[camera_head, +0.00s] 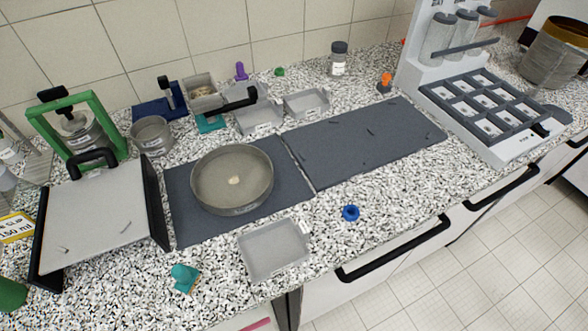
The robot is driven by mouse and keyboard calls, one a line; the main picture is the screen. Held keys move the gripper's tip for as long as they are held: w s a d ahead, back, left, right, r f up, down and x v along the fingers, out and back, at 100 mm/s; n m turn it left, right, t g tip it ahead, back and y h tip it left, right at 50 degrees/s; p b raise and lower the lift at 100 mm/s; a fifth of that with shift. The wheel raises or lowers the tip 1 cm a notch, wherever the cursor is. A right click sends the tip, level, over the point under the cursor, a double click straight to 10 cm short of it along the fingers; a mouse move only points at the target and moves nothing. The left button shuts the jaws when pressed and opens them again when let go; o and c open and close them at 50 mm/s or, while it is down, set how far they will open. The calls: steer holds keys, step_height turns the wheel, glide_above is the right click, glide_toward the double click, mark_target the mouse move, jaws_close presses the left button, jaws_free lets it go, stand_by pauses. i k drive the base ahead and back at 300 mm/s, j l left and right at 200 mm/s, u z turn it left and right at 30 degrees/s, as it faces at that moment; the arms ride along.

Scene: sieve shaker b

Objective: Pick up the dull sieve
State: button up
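A wide, shallow, dull grey-beige round sieve (232,205) lies flat on the left dark mat (185,228), open side up. A small pale spot shows near the middle of its floor. Nothing is touching it from above.
A grey panel with black sides (95,215) stands left of the sieve, beside a green frame (112,118). A metal cup (152,138) is behind. A grey tray (275,262) and blue ring (350,213) lie in front. The right dark mat (365,140) is largely clear.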

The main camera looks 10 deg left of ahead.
mark_target(233, 179)
steer(key=l+u, duration=1.25)
steer(key=i+j, duration=0.05)
steer(key=j, duration=0.05)
